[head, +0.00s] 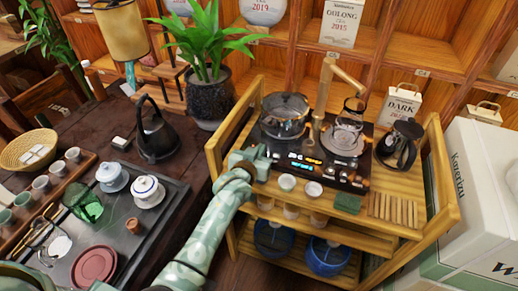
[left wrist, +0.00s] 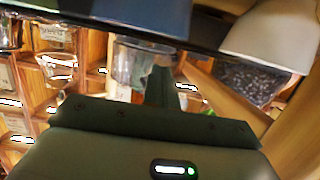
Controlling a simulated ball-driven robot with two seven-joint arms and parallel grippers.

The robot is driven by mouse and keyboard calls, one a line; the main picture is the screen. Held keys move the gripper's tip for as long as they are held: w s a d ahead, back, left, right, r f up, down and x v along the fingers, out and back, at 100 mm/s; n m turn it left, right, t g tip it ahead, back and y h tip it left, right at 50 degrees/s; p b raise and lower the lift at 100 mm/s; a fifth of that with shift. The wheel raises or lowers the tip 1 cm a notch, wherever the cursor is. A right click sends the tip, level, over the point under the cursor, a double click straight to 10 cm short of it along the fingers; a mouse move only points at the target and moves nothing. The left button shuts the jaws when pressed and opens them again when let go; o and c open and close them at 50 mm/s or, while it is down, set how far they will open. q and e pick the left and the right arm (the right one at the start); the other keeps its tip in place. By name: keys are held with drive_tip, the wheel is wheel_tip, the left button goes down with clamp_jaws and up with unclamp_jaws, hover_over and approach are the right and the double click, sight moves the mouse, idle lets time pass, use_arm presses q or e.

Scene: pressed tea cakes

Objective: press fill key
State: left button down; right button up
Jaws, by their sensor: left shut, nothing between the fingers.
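The black tea-stove panel (head: 328,172) sits on the wooden cart, with a lit display (head: 304,160) and small lit marks along its front edge. The marks are too small to tell which is the fill key. My left gripper (head: 266,158) is shut and empty at the panel's front left, beside the display. I cannot tell whether it touches the panel. In the left wrist view its shut fingers (left wrist: 163,88) point up the picture, under a dark edge. My right gripper is not in view.
A lidded glass pot (head: 285,116), a wooden spout (head: 324,92) and a glass kettle (head: 349,128) stand on the panel. Two small white cups (head: 287,182) and a green cloth (head: 347,203) lie in front. A black kettle (head: 398,143) stands right. The tea table (head: 150,235) is left.

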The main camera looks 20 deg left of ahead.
use_arm(q)
drive_tip(key=shift+f, duration=0.55)
drive_tip(key=shift+w+f+b, duration=0.1)
drive_tip(key=shift+b, duration=0.25)
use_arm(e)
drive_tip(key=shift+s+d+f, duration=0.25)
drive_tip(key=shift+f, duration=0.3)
